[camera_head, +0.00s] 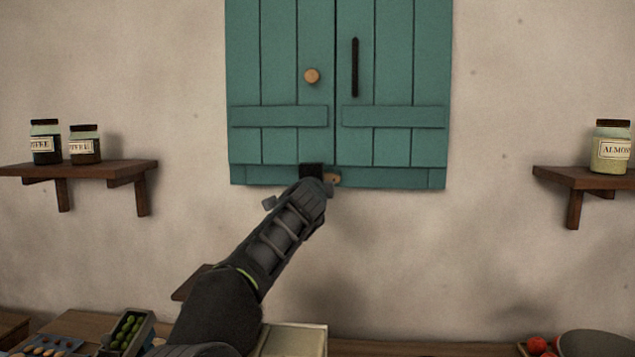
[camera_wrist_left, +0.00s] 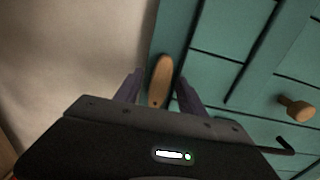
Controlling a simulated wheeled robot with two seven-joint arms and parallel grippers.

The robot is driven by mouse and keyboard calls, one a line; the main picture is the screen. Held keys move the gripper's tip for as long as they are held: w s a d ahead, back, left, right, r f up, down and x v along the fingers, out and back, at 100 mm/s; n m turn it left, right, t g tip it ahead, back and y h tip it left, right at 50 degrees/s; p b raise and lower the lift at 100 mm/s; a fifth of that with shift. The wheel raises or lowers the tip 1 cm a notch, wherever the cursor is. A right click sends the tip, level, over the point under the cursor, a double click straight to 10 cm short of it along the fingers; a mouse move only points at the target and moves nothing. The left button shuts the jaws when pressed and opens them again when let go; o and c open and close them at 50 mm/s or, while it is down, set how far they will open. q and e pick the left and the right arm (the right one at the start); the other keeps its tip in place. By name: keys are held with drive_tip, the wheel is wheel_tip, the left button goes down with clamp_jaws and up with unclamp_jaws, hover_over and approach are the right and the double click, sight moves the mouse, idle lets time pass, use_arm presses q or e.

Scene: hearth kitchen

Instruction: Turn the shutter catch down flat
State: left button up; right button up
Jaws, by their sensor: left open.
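The shutter catch is a small tan wooden tab at the bottom of the teal shutters (camera_head: 390,150). In the head view only part of the catch (camera_head: 334,180) shows beside my left gripper (camera_head: 318,176), which hides the rest. In the left wrist view the whole length of the catch (camera_wrist_left: 161,78) shows, its long side running roughly along the shutters' lower edge. My left gripper is open, with one finger on each side of the catch and a visible gap to each. I cannot tell whether either finger touches it. My right gripper is not in view.
A round wooden knob (camera_head: 311,76) and a black bar handle (camera_head: 355,67) sit higher on the shutters. Wall shelves with jars stand left (camera_head: 80,168) and right (camera_head: 585,178). A crate of green items (camera_head: 128,330) is at lower left. The wall below the shutters is bare.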

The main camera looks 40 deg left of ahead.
use_arm(q)
drive_tip(key=b+v, duration=0.4)
drive_tip(key=v, duration=0.4)
drive_tip(key=shift+w, duration=0.1)
idle(0.6)
